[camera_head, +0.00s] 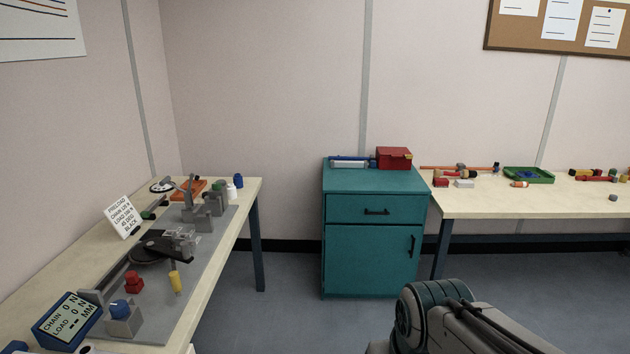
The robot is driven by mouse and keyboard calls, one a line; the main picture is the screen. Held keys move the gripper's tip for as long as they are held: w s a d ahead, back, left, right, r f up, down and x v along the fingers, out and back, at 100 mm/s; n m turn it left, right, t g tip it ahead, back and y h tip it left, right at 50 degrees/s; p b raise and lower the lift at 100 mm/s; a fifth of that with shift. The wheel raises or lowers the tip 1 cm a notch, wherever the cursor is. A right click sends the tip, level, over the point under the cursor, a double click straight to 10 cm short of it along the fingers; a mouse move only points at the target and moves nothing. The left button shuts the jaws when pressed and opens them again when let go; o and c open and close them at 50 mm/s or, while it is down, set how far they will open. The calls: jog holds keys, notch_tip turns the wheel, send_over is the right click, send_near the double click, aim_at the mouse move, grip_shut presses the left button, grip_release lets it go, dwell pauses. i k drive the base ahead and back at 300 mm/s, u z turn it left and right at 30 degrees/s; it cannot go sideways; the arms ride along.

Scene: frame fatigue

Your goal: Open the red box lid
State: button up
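A red box (394,158) sits on top of the teal cabinet (372,250), near its back right corner. Its lid looks closed, with a small yellow mark near the right side of the front. Part of my arm shows at the bottom right, well in front of the cabinet. My gripper's fingers are not in view, so what they hold cannot be seen.
A blue and white tool (349,162) lies left of the red box. The left bench (215,287) holds a test rig and displays. The right bench (480,206) holds tools and a green tray (528,175). The floor (275,320) between is clear.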

aim_at(395, 152)
jog(key=z, duration=0.05)
jog(key=i, duration=1.55)
jog(key=z, duration=0.3)
jog(key=i, duration=2.3)
jog(key=z, duration=0.2)
